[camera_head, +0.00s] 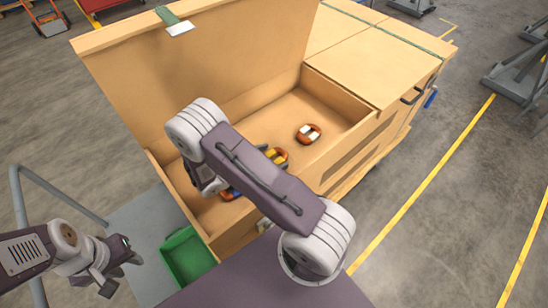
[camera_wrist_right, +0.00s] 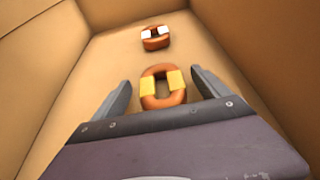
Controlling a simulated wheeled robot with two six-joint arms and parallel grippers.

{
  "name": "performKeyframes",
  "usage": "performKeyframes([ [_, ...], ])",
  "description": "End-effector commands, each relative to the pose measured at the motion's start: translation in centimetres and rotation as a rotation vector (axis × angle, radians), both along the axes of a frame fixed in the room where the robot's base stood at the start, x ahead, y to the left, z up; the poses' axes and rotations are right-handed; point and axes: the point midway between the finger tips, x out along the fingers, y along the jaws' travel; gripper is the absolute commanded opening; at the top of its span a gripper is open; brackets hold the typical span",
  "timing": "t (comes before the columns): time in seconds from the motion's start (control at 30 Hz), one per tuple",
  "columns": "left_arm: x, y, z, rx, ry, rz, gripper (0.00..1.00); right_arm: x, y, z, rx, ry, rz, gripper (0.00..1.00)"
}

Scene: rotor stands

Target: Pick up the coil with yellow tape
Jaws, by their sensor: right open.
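The coil with yellow tape (camera_wrist_right: 162,87) is an orange-brown ring with two yellow bands, lying on the floor of the wooden crate. In the head view the yellow-taped coil (camera_head: 277,156) is partly hidden by my right arm. My right gripper (camera_wrist_right: 160,88) is open, its two fingers on either side of this coil in the wrist view, apart from it. A coil with white tape (camera_head: 308,134) lies further back in the crate; it also shows in the wrist view (camera_wrist_right: 155,37). My left gripper (camera_head: 120,271) is at the lower left, outside the crate; its finger opening is unclear.
The wooden crate (camera_head: 343,104) has high walls and a raised lid (camera_head: 200,65). A coil with blue tape (camera_head: 231,193) is partly hidden under my right arm. A green bin (camera_head: 188,257) stands in front of the crate.

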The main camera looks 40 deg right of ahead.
Motion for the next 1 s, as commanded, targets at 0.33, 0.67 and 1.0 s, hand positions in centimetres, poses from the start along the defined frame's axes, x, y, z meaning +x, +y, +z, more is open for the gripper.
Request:
performKeyframes([
  [0.33, 0.0, 0.0, 0.2, 0.0, 0.0, 0.0, 0.36, 0.1, -1.2, -0.5, 0.002, 0.0, 0.001, 0.8],
  [0.67, 0.0, 0.0, 0.2, 0.0, 0.0, 0.0, 0.36, 0.1, -1.2, -0.4, 0.0, -0.001, 0.001, 0.0],
  [1.0, 0.0, 0.0, 0.1, 0.0, 0.0, 0.0, 0.36, 0.2, -1.1, 0.6, 0.0, -0.004, 0.0, 0.0],
])
